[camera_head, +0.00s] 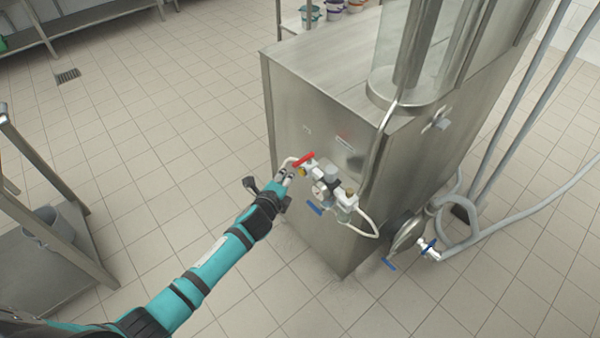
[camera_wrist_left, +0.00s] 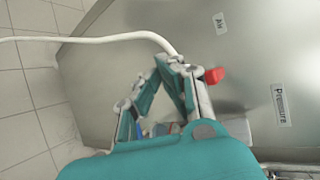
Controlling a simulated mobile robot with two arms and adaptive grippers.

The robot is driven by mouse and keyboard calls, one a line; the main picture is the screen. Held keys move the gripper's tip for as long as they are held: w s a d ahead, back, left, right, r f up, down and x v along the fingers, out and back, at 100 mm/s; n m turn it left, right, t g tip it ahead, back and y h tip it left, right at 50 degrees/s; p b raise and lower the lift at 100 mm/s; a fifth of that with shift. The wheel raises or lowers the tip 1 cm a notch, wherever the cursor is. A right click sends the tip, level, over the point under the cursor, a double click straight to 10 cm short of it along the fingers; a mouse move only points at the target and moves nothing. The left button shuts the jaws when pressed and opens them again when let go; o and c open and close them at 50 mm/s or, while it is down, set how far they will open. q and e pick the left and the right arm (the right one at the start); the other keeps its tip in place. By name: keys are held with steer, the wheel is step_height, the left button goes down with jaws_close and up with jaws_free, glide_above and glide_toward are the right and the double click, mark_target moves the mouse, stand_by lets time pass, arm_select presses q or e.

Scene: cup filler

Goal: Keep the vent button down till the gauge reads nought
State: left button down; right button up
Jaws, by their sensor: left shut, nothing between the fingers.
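My left gripper (camera_head: 289,172) is at the air fittings on the steel machine's front, its closed fingertips just left of a red lever (camera_head: 304,160). In the left wrist view my left gripper (camera_wrist_left: 172,64) is shut and empty, fingertips meeting, with the red lever (camera_wrist_left: 214,75) just to their right. A small round gauge (camera_head: 319,188) sits among the fittings right of the gripper; its reading is too small to tell. I cannot make out the vent button; the fingers may hide it. Whether the fingertips touch anything is unclear. My right gripper is not in view.
The steel machine (camera_head: 310,95) carries a white hose (camera_wrist_left: 90,39), which passes close by the fingertips. Blue-handled valves (camera_head: 430,245) and grey pipes (camera_head: 530,212) stand at right. A steel table (camera_head: 50,262) is at left. The tiled floor between is clear.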

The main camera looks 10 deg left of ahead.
arm_select(q)
steer(key=shift+w+d, duration=0.1)
steer(key=shift+w, duration=0.05)
steer(key=shift+w+d, duration=0.2)
steer(key=shift+w+d, duration=0.3)
steer(key=shift+w, duration=0.1)
stand_by(1.1)
stand_by(1.2)
steer(key=shift+r, duration=0.1)
stand_by(1.8)
steer(key=shift+s, duration=0.1)
stand_by(0.4)
steer(key=shift+s+a+p, duration=0.3)
steer(key=shift+s+a, duration=0.25)
steer(key=shift+s, duration=0.1)
